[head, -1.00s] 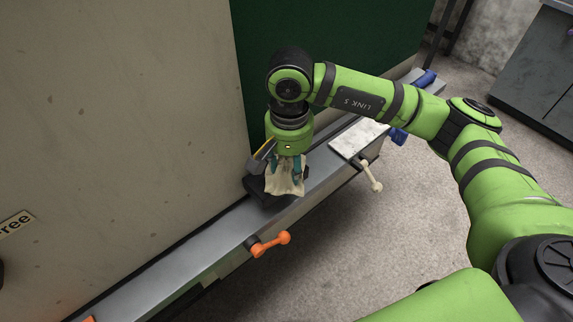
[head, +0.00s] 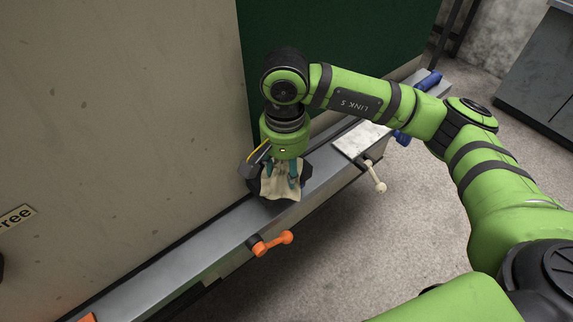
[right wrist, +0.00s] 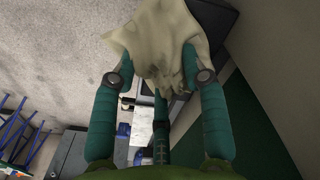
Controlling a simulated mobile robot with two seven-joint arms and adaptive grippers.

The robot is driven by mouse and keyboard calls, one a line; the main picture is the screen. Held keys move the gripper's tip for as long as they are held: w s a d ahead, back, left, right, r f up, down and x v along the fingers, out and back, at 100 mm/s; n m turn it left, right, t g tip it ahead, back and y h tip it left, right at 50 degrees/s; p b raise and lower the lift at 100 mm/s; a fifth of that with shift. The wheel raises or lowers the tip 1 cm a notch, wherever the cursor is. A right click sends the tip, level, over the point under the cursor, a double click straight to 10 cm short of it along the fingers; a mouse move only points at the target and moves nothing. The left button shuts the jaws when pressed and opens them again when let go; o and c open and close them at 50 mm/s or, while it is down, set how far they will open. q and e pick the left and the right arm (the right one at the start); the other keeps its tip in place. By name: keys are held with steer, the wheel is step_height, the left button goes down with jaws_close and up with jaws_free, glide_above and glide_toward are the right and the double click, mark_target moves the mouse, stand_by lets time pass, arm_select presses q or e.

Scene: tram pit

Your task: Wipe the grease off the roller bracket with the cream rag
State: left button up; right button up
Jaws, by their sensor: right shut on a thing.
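The cream rag (head: 280,188) hangs from my right gripper (head: 281,176), whose teal fingers are shut on it. In the right wrist view the crumpled rag (right wrist: 150,38) spreads across the fingertips. A dark block, which appears to be the roller bracket (head: 253,187), sits on the grey ledge beneath and beside the rag. The rag covers much of it, and I cannot tell how firmly they touch. Any grease there is hidden. In the wrist view a dark surface (right wrist: 216,14) shows beside the rag. My left gripper is not in view.
The grey ledge (head: 205,245) runs along the beige wall (head: 120,120) and green panel (head: 340,35). An orange handle (head: 272,243), a cream handle (head: 376,180) and blue handles (head: 428,78) stick out from it. A whitish plate (head: 362,138) lies right of the gripper. The floor in front is clear.

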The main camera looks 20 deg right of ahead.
steer(key=shift+f, duration=0.15)
steer(key=shift+d, duration=0.1)
steer(key=shift+w+d+b, duration=0.2)
steer(key=shift+d+b, duration=0.25)
steer(key=shift+b, duration=0.1)
steer(key=shift+w+d, duration=0.15)
steer(key=shift+d, duration=0.25)
steer(key=shift+b, duration=0.35)
steer(key=shift+a, duration=0.15)
steer(key=shift+s+a, duration=0.35)
steer(key=shift+a, duration=0.45)
